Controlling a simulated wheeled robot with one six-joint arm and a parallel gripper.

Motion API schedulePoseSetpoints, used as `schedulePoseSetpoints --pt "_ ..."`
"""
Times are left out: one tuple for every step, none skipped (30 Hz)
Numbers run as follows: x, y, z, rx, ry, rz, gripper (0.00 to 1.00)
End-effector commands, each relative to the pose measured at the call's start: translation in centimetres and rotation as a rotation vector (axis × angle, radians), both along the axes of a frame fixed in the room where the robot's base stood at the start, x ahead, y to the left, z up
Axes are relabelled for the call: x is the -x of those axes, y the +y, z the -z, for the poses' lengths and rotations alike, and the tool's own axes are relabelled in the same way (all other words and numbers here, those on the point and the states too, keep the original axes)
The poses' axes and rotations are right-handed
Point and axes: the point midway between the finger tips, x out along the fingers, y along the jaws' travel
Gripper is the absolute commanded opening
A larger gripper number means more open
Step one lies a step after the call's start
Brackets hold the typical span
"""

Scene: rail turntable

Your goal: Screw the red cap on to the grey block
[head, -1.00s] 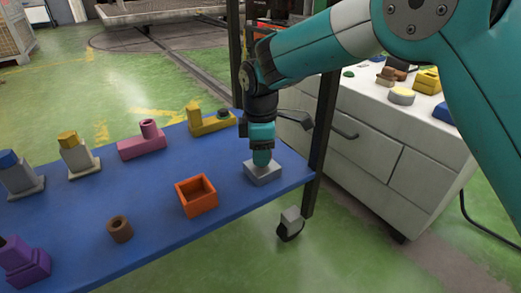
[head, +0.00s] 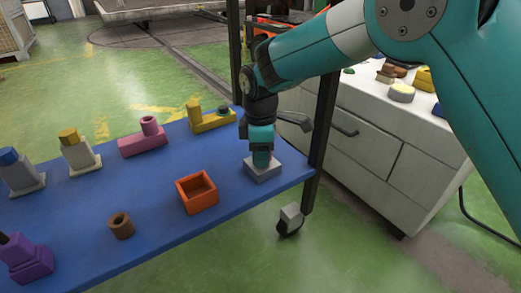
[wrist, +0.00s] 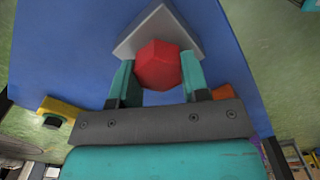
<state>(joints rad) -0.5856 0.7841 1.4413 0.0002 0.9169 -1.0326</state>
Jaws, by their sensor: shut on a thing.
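The grey block (head: 262,173) sits on the blue table near its right end, and it also shows in the wrist view (wrist: 180,30). The red cap (wrist: 158,65) is between my gripper's two teal fingers in the wrist view, over the block. My gripper (head: 262,160) is shut on the cap from above. In the head view the fingers hide most of the cap. I cannot tell how deep the cap sits on the block.
An orange open box (head: 197,192) and a brown ring (head: 120,226) stand left of the block. A pink piece (head: 143,142) and a yellow piece (head: 205,120) lie behind. A dark table post (head: 321,130) and a white cabinet (head: 375,150) are close on the right.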

Motion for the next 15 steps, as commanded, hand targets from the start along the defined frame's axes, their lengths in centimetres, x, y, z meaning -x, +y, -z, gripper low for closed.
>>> schedulePoseSetpoints --pt "-0.02 0.00 -0.25 0.000 0.000 0.015 0.17" --pt "-0.03 0.01 -0.27 0.000 -0.001 0.024 0.17" --pt "-0.04 0.01 -0.28 -0.001 -0.001 0.038 0.17" --pt "-0.04 0.01 -0.30 -0.001 -0.001 0.047 0.17" --pt "-0.04 0.01 -0.30 -0.001 -0.001 0.057 0.17" --pt "-0.05 0.00 -0.31 -0.001 -0.001 0.070 0.17" --pt "-0.05 0.00 -0.32 -0.001 -0.001 0.079 0.17" --pt "-0.05 0.00 -0.32 -0.001 -0.001 0.089 0.17" --pt "-0.06 0.00 -0.32 0.000 -0.001 0.103 0.17" --pt "-0.06 0.00 -0.31 0.000 -0.001 0.112 0.17" --pt "-0.06 0.00 -0.31 0.000 -0.001 0.122 0.17" --pt "-0.07 0.00 -0.30 -0.001 -0.001 0.136 0.17" --pt "-0.08 0.00 -0.30 -0.001 -0.001 0.145 0.17" --pt "-0.09 0.00 -0.30 -0.001 -0.001 0.155 0.17" --pt "-0.09 0.00 -0.30 -0.001 -0.001 0.169 0.17"
